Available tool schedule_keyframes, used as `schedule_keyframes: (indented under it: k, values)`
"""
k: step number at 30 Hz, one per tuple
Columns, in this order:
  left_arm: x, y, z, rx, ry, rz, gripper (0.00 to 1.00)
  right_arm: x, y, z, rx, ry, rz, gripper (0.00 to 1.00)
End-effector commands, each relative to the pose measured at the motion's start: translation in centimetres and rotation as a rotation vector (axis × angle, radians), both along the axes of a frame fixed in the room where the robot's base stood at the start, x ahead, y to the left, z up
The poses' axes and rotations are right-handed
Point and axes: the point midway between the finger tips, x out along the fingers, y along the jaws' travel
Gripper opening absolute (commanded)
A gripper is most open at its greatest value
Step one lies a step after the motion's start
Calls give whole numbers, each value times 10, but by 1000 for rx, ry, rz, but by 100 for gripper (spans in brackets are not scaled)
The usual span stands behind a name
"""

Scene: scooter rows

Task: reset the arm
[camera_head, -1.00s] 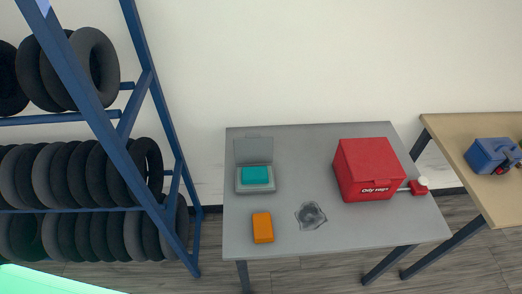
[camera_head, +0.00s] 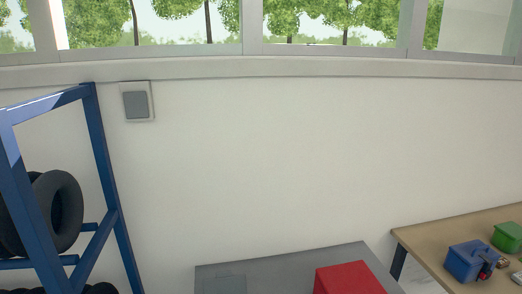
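Neither of my grippers nor my arms shows in the head view. The grey table (camera_head: 218,270) stands at the bottom middle, cut off by the lower edge of the picture. The red box (camera_head: 348,279) sits on its right part, with only its upper part in view. A grey lid (camera_head: 224,284) shows at the table's left, mostly cut off.
A blue rack (camera_head: 105,150) with black tyres (camera_head: 66,205) stands at the left. A wooden table (camera_head: 440,235) at the right holds a blue box (camera_head: 467,262) and a green box (camera_head: 508,237). A white wall (camera_head: 260,160) with a switch (camera_head: 136,105) and windows (camera_head: 330,22) lies behind.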

Motion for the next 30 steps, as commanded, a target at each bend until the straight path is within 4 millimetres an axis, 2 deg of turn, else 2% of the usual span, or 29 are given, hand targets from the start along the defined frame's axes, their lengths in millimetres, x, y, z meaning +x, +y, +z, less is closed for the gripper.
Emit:
schedule_keyframes:
  k: [1,2,14,30]
  values:
    - [0,0,0,0,0,0,86,0,0,0,0,0,0,0]
    - [0,0,0,0,0,0,80,0,0,0,0,0,0,0]
    - [0,0,0,0,1,0,2,0,0,0,0,0,0,0]
    - [1,-1,0,-1,0,0,0,0,0,0,0,0,0,0]
